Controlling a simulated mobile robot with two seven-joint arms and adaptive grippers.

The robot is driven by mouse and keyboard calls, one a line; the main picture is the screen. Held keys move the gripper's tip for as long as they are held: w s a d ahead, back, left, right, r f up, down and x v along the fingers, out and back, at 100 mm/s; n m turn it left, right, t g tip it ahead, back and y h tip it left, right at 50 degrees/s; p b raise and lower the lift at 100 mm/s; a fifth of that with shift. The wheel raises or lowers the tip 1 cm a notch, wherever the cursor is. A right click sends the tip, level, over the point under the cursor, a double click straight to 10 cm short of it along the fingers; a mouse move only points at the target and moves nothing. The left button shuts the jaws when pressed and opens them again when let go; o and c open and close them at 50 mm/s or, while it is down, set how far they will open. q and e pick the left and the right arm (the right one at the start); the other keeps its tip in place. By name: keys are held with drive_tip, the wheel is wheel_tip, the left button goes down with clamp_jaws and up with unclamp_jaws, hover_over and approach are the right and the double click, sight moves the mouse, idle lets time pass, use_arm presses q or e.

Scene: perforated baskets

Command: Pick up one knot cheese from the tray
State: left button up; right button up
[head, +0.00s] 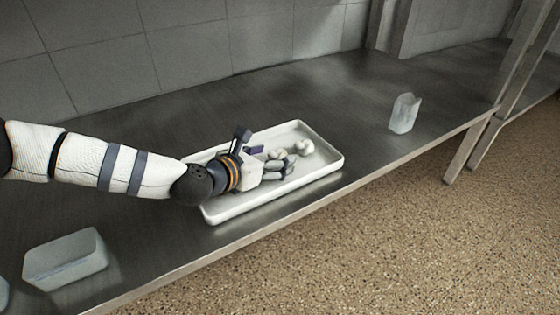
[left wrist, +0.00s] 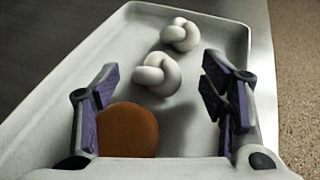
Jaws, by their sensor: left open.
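Two white knot cheeses lie in the white tray (head: 325,170). In the left wrist view, the nearer knot cheese (left wrist: 157,75) lies ahead of the gap between my fingertips, and the farther knot cheese (left wrist: 181,34) is beyond it toward the tray's far end. In the head view one knot cheese (head: 304,146) shows clearly; the other is partly hidden by my gripper. My left gripper (head: 286,163) is open and empty, low over the tray, with its fingers pointing at the cheeses. A brown-orange round item (left wrist: 127,130) lies between my finger bases in the wrist view. My right gripper is not in view.
The tray stands on a dark metal table (head: 340,90) with its front edge close by. A pale translucent container (head: 405,113) stands at the right, another (head: 65,262) at the lower left. A tiled wall is behind. The table between tray and right container is clear.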

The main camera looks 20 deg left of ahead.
use_arm(q)
drive_tip(key=shift+x, duration=1)
drive_tip(key=c, duration=1.2)
drive_tip(key=shift+o, duration=0.2)
